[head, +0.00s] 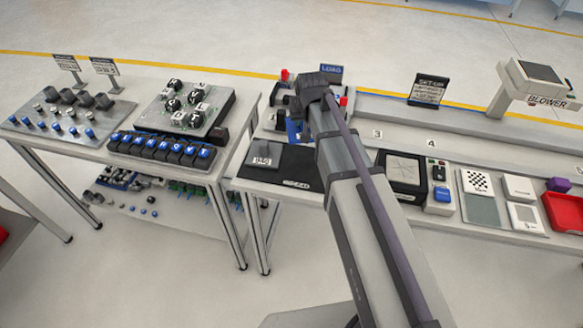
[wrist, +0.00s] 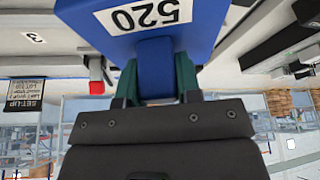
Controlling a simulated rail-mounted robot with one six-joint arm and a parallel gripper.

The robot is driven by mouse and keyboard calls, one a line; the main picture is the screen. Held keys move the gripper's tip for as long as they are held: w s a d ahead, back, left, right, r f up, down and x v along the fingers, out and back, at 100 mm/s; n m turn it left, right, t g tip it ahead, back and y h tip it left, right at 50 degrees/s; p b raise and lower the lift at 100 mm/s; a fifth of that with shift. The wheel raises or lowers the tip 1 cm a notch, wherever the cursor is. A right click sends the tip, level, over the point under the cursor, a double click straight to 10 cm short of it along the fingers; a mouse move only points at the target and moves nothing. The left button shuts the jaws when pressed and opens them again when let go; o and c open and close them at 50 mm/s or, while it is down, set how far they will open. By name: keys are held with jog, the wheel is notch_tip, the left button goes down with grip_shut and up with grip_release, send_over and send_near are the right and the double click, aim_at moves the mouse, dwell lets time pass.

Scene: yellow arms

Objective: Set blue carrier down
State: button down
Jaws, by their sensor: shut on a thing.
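The blue carrier (wrist: 198,38) fills the upper middle of the wrist view, with a white label reading 520 that appears upside down there. My gripper (wrist: 155,82) has green fingers on both sides of a blue part of the carrier and is shut on it. In the head view a bit of blue (head: 293,128) shows beside my arm at the LOAD end of the bench. My arm hides most of the carrier and the fingers there. I cannot tell whether the carrier touches a surface.
The LOAD sign (head: 331,69) stands behind my wrist. A black mat (head: 290,180) with a grey plate (head: 263,154) lies in front. Right are a black-framed panel (head: 403,172), a blue-topped box (head: 440,195) and a red tray (head: 566,212). A left table holds a row of blue-topped pieces (head: 165,147).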

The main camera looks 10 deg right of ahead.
jog(key=s, duration=0.2)
jog(key=s+a, duration=0.1)
jog(key=shift+s+a+f, duration=0.1)
jog(key=shift+s+f, duration=0.3)
notch_tip(320, 180, down, 10)
jog(key=b, duration=1)
jog(key=shift+w+f+b, duration=0.1)
jog(key=shift+f+b, duration=0.15)
jog(key=shift+b, duration=0.15)
jog(key=shift+r+p, duration=0.3)
jog(key=shift+f, duration=0.25)
jog(key=c, duration=0.8)
grip_release()
jog(key=shift+r, duration=0.1)
